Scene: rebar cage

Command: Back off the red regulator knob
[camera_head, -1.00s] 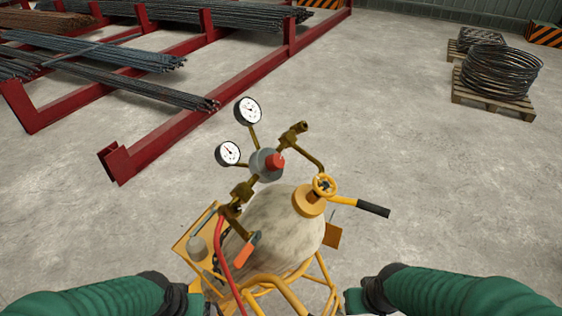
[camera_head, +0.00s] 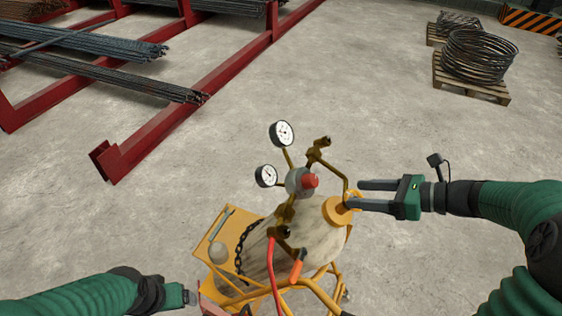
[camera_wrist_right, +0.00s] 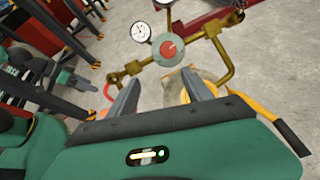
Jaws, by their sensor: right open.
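The red regulator knob (camera_head: 311,181) sits on the grey round regulator body (camera_head: 295,181), between brass pipe arms above the gas cylinder (camera_head: 290,245). In the right wrist view the knob (camera_wrist_right: 169,50) faces the camera, just beyond the fingertips. My right gripper (camera_head: 356,195) is open and empty, to the right of the knob and apart from it. In the right wrist view its two fingers (camera_wrist_right: 161,77) stand wide apart, below the knob. My left gripper (camera_head: 197,296) is low at the left of the cart; its fingers are too unclear to read.
Two white-faced gauges, upper (camera_head: 281,133) and lower (camera_head: 266,176), stand left of the knob. A brass pipe (camera_head: 332,166) bends between knob and right gripper. A red hose (camera_head: 272,270) hangs in front.

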